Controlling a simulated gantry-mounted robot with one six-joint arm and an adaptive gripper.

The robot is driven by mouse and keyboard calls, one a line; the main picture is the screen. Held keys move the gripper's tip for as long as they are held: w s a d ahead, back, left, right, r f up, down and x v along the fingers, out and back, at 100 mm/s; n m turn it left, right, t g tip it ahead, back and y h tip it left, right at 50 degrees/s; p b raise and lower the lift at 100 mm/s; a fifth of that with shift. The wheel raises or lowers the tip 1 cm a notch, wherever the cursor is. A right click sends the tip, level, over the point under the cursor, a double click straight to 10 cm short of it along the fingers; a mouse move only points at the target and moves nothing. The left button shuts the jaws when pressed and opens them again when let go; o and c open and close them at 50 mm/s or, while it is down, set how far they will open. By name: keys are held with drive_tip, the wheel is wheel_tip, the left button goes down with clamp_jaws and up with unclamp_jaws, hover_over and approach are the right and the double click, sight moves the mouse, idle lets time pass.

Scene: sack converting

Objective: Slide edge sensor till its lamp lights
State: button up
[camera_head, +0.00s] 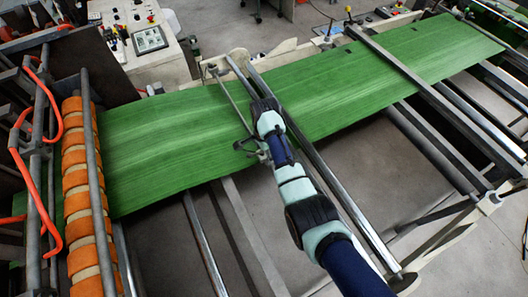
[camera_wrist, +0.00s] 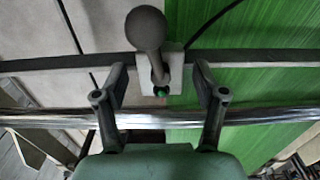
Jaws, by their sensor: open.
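In the wrist view, the edge sensor (camera_wrist: 174,72) is a pale block on a dark cross rail (camera_wrist: 60,64), with a grey ball knob (camera_wrist: 147,28) standing from it. A small bright green spot (camera_wrist: 161,92) shows at its near end, apparently its lamp. The green sack web (camera_wrist: 255,85) begins right beside the block and fills the right side. My gripper (camera_wrist: 160,87) is open, one finger on each side of the block, with visible gaps. I cannot tell finger depth. In the head view, my arm reaches the near edge of the green web (camera_head: 160,140); the sensor is mostly hidden there.
A chrome roller (camera_wrist: 60,117) crosses below the rail in the wrist view. In the head view, orange-wrapped rollers (camera_head: 78,190) stand at left, a control desk (camera_head: 150,40) at the back, and frame bars (camera_head: 440,100) at right.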

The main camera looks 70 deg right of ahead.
drive_tip(key=shift+f, duration=0.1)
drive_tip(key=shift+c, duration=0.4)
clamp_jaws()
drive_tip(key=shift+w+d+r+p, duration=0.1)
drive_tip(key=shift+r+p, duration=0.1)
drive_tip(key=shift+p, duration=0.3)
drive_tip(key=shift+w+d+f, duration=0.15)
drive_tip(key=shift+w+d, duration=0.05)
drive_tip(key=shift+w, duration=0.05)
drive_tip(key=shift+o, duration=0.4)
unclamp_jaws()
wheel_tip(320, 180, up, 8)
drive_tip(key=shift+f, duration=0.25)
